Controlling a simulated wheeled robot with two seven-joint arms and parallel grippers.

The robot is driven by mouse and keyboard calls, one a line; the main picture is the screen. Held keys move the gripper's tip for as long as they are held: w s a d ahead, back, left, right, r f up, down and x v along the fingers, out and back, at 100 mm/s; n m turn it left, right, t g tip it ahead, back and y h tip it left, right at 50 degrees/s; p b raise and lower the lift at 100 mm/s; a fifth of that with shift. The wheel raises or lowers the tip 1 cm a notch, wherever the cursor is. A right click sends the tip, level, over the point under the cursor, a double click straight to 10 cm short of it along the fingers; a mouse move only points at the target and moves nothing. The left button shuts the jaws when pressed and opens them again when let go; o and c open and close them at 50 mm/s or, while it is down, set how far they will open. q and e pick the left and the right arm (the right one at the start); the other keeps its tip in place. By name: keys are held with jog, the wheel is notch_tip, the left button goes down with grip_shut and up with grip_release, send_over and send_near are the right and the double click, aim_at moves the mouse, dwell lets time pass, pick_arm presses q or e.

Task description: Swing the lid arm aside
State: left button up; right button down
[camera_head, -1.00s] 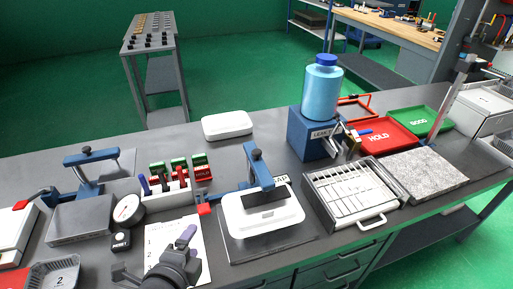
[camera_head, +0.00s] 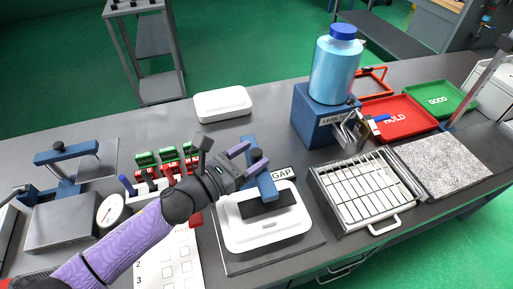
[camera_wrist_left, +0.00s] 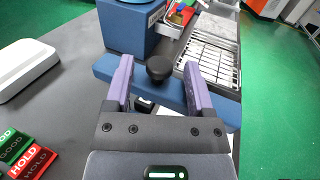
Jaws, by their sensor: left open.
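The blue lid arm (camera_head: 266,186) reaches over a white tray (camera_head: 240,236) on a dark base plate, with a black pad under it. A black knob (camera_head: 256,154) stands on the arm. My left gripper (camera_head: 249,160) is at the knob with its purple fingers open. In the left wrist view the knob (camera_wrist_left: 159,68) shows between the two fingertips of the gripper (camera_wrist_left: 159,65), apart from both, and the blue arm (camera_wrist_left: 110,68) runs across behind the fingers. My gripper and forearm hide the arm's hinge side in the head view. My right gripper is not in view.
A blue leak tester (camera_head: 312,125) with a blue bottle stands behind right. A wire rack (camera_head: 352,190) lies to the right, near the red HOLD tray (camera_head: 408,130). Red and green blocks (camera_head: 146,158) stand left, behind my forearm. A white lid (camera_head: 222,104) lies at the back.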

pick_arm(q)
jog(key=shift+x, duration=0.9)
grip_shut()
dwell(0.8)
